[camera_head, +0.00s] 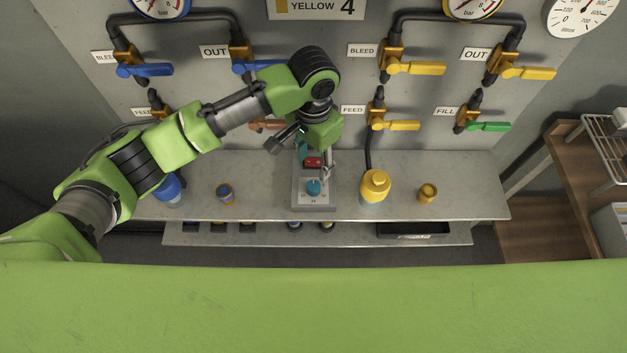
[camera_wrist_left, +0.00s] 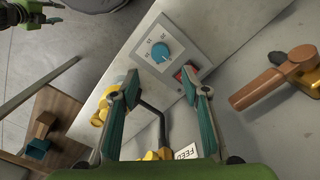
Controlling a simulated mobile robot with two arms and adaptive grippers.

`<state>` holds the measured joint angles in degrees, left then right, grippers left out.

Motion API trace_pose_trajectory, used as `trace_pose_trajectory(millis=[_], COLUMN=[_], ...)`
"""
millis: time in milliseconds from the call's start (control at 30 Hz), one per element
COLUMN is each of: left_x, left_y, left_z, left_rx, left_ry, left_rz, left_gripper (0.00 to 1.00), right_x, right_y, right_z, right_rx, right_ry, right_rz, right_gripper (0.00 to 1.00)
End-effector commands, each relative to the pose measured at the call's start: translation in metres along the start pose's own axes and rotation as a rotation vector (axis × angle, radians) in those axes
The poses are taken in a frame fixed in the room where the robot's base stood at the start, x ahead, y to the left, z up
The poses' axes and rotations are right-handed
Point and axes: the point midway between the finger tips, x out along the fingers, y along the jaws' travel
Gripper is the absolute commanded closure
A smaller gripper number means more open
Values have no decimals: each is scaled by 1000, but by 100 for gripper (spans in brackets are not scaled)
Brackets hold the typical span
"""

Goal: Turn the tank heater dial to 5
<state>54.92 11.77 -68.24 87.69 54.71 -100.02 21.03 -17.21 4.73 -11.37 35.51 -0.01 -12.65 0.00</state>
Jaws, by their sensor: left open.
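The tank heater dial is a blue round knob (camera_head: 313,187) on a grey control box (camera_head: 299,200) on the shelf. In the left wrist view the dial (camera_wrist_left: 160,52) sits on a pale panel with small marks around it, too small to read. A red switch (camera_head: 313,162) is behind the dial; it also shows in the left wrist view (camera_wrist_left: 185,75). My left gripper (camera_head: 315,165) is above the box, behind the dial. In the left wrist view its teal-padded fingers (camera_wrist_left: 161,92) are apart, empty, and short of the dial.
A yellow bottle (camera_head: 375,187) and a small yellow cup (camera_head: 427,193) stand right of the box. A blue bottle (camera_head: 169,190) and a small blue-and-brown cup (camera_head: 226,194) stand left. Valves with yellow levers (camera_head: 415,68) line the wall panel behind.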

Motion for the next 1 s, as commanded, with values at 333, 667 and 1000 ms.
trace_pose_trajectory(millis=[333,667,1000], left_x=[73,106,107], left_y=[0,0,0], left_z=[0,-1,-1], left_rx=[-3,-1,0], left_ry=[-1,2,3], left_rz=[0,-1,-1], left_gripper=[58,58,74], right_x=[-12,-15,-14], right_y=[-1,-4,-5], right_z=[-1,-2,-2], right_rx=[0,1,0], right_ry=[0,2,2], right_rz=[-1,-5,-6], right_gripper=[67,67,67])
